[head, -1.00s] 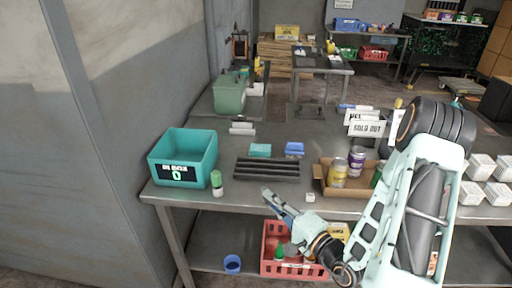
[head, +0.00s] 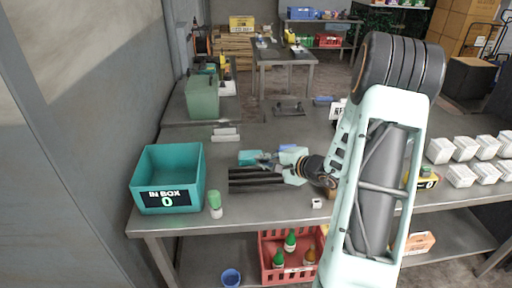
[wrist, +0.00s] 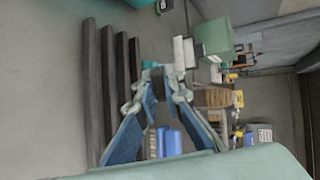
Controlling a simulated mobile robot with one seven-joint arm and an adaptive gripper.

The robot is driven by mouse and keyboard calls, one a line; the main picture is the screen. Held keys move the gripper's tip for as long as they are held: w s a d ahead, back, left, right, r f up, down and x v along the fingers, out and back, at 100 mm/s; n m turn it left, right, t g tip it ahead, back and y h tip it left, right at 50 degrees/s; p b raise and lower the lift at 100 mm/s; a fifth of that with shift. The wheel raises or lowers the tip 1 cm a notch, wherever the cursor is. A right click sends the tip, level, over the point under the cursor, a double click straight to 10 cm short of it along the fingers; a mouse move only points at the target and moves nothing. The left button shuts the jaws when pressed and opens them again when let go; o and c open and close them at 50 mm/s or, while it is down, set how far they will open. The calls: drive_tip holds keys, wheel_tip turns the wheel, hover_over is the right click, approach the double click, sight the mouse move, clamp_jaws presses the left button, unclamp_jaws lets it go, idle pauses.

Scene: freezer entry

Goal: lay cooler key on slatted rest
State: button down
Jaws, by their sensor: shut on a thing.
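The slatted rest (head: 250,184), a set of dark parallel bars, lies on the steel table; it also shows at the left in the wrist view (wrist: 92,90). My gripper (head: 262,161) is above or just behind the rest's right part, pointing left; its height over the bars is hard to tell. In the wrist view its fingertips (wrist: 160,78) are close together, to the right of the bars. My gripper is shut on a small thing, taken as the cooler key. The key is too small and hidden to make out clearly.
A teal bin (head: 168,180) and a green-capped bottle (head: 215,205) stand left of the rest. White cartons (head: 465,150) stand at the right. A red crate (head: 285,262) is below.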

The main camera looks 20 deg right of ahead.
drive_tip(key=shift+m+h, duration=0.3)
drive_tip(key=shift+h, duration=0.1)
drive_tip(key=shift+w+d+f+b, duration=0.3)
drive_tip(key=shift+f+b, duration=0.1)
drive_tip(key=shift+f, duration=0.75)
drive_tip(key=shift+w+d+f+b, duration=0.25)
drive_tip(key=shift+d+f+b, duration=0.15)
drive_tip(key=shift+f, duration=0.7)
drive_tip(key=shift+w+d+f+b, duration=0.25)
drive_tip(key=shift+f+b, duration=0.15)
drive_tip(key=shift+f, duration=0.75)
drive_tip(key=c, duration=1.4)
unclamp_jaws()
drive_tip(key=shift+o, duration=0.2)
drive_tip(key=s+r+p, duration=0.2)
drive_tip(key=s+r, duration=0.2)
drive_tip(key=r, duration=0.3)
drive_tip(key=shift+s+r, duration=0.25)
